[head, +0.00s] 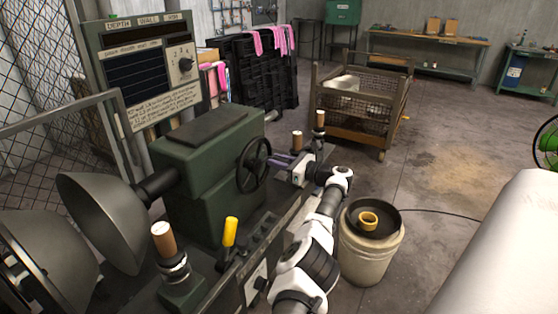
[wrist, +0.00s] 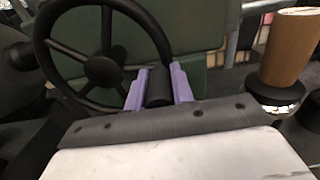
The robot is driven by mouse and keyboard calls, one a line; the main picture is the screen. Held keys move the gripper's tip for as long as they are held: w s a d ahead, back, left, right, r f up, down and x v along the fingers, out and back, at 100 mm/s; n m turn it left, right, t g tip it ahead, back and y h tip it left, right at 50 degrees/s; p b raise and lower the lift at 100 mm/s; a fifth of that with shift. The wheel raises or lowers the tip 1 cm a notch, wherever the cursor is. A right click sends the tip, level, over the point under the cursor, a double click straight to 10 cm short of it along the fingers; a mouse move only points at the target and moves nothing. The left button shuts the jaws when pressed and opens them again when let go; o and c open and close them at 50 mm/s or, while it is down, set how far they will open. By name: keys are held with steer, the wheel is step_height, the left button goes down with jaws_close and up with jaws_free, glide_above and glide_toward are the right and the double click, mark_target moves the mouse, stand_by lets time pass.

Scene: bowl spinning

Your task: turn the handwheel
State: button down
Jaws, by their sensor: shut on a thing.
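The handwheel (head: 254,165) is a black spoked wheel on the right side of the green machine head. In the wrist view the handwheel (wrist: 103,72) fills the upper left, with its hub and spokes showing. Its dark cylindrical handle (wrist: 159,88) sits between the purple fingers of my gripper (wrist: 158,90). The fingers are shut on this handle, one on each side. In the head view my gripper (head: 279,161) reaches the wheel's right side from the right, and the handle there is too small to make out.
A wooden-topped knob (wrist: 291,50) stands close to my gripper's right. The green machine (head: 205,160) carries a large metal bowl (head: 105,222), a yellow lever (head: 230,232) and another wooden knob (head: 163,240). A bucket (head: 370,250) stands right of my arm. A wire cart (head: 360,105) stands behind.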

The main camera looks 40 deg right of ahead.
steer(key=shift+f, duration=0.25)
steer(key=c, duration=1.2)
jaws_free()
steer(key=shift+r, duration=0.1)
steer(key=v, duration=1.4)
steer(key=shift+b, duration=0.35)
steer(key=shift+w+a+r, duration=0.1)
steer(key=shift+w, duration=0.05)
steer(key=x, duration=1.3)
steer(key=shift+w+a+p, duration=0.1)
steer(key=shift+w+p, duration=0.2)
steer(key=shift+p, duration=0.1)
